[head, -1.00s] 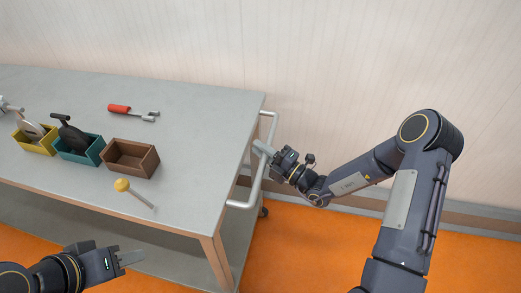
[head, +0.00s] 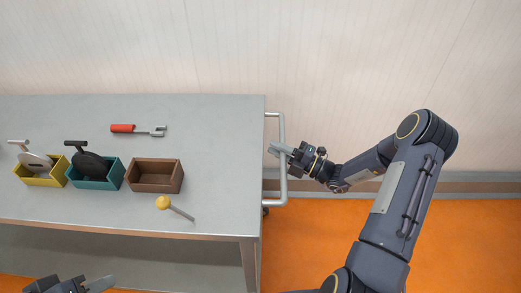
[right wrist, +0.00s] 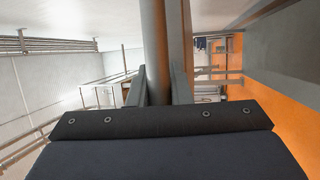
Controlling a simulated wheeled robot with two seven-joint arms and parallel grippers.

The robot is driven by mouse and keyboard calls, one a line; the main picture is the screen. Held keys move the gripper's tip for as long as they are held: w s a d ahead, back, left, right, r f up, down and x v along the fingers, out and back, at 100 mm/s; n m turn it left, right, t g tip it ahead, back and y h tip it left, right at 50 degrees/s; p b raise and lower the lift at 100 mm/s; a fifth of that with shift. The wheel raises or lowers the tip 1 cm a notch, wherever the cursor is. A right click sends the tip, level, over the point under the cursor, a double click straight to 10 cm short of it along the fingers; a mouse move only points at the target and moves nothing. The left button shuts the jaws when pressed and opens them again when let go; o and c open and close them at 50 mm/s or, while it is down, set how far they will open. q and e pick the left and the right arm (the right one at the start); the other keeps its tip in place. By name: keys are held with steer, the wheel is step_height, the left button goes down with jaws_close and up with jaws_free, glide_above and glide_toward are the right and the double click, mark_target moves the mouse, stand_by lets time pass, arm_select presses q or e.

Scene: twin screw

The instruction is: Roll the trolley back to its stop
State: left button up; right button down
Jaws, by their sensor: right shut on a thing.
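The trolley (head: 225,130) is a grey-topped table with brown edging and a lower shelf, seen in the head view from the left edge to the middle. Its silver handle (head: 282,184) sticks out at the right end. My right gripper (head: 276,150) is shut on the upright bar of the handle. In the right wrist view the handle bar (right wrist: 153,45) stands between the fingers. My left gripper (head: 98,284) is low at the left, in front of the trolley and apart from it, partly cut off by the frame. No stop can be made out.
On the top stand yellow (head: 42,178), teal (head: 97,176) and brown (head: 154,175) boxes. A red-handled tool (head: 137,129) and a yellow-knobbed tool (head: 175,208) lie loose. The wall (head: 350,60) runs behind; orange floor (head: 310,240) is open at the right.

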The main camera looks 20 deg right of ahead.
arm_select(q)
steer(key=shift+s+a+r+p, duration=0.15)
steer(key=shift+s+r+p, duration=0.2)
steer(key=shift+s, duration=0.15)
arm_select(e)
steer(key=s+d, duration=0.4)
steer(key=d, duration=0.7)
steer(key=shift+s, duration=0.35)
steer(key=shift+d+f, duration=0.1)
steer(key=c, duration=1.3)
jaws_free()
steer(key=shift+s+d, duration=0.1)
steer(key=shift+d, duration=0.05)
arm_select(q)
steer(key=shift+f+b, duration=0.55)
steer(key=shift+b, duration=0.05)
arm_select(e)
steer(key=shift+v, duration=3.8)
